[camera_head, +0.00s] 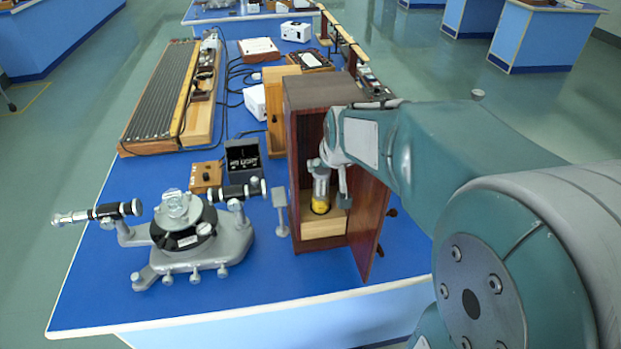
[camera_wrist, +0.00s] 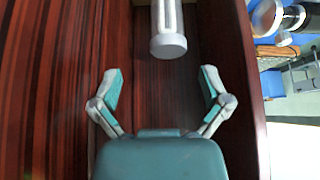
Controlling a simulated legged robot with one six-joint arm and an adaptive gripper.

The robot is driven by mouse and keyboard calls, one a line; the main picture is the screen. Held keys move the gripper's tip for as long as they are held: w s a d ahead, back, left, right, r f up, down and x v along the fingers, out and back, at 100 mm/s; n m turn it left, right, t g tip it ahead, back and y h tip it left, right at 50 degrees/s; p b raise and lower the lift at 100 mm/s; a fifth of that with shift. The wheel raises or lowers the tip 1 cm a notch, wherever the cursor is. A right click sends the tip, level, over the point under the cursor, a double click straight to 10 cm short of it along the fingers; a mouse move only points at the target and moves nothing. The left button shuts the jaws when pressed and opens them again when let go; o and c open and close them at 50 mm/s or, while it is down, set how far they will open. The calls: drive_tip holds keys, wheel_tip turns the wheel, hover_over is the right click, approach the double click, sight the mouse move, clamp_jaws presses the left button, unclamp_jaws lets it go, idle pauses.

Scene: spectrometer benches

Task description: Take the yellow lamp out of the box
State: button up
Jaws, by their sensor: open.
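The lamp (camera_head: 321,188) stands upright inside the tall dark wooden box (camera_head: 318,91), with a clear and white upper part and a yellow base, on a light wood block. In the wrist view a white tube with a round white end (camera_wrist: 168,45), apparently the lamp, lies ahead of my gripper, toward the top of the picture. My gripper (camera_wrist: 162,85) is open, with its two fingers spread and nothing between them. In the head view my gripper (camera_head: 333,170) is at the box's open front, close to the lamp and partly covering it.
The box's door (camera_head: 372,222) stands open on the right. A spectrometer (camera_head: 188,238) stands left on the blue bench (camera_head: 255,290), with a small grey stand (camera_head: 281,212) beside the box. The box's inner walls are close around my gripper. Bare bench lies in front.

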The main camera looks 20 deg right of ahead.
sight(322, 173)
drive_tip(key=shift+w+a+f, duration=0.2)
drive_tip(key=shift+w+f, duration=0.15)
drive_tip(key=shift+f, duration=0.2)
drive_tip(key=shift+w+a+f, duration=0.15)
drive_tip(key=shift+w+f, duration=0.2)
drive_tip(key=shift+f, duration=0.2)
drive_tip(key=x, duration=0.3)
drive_tip(key=shift+w+f, duration=0.2)
drive_tip(key=shift+f, duration=0.05)
drive_tip(key=shift+w+d+f, duration=0.2)
drive_tip(key=shift+w+f, duration=0.1)
drive_tip(key=shift+f, duration=0.1)
drive_tip(key=shift+a, duration=0.15)
clamp_jaws()
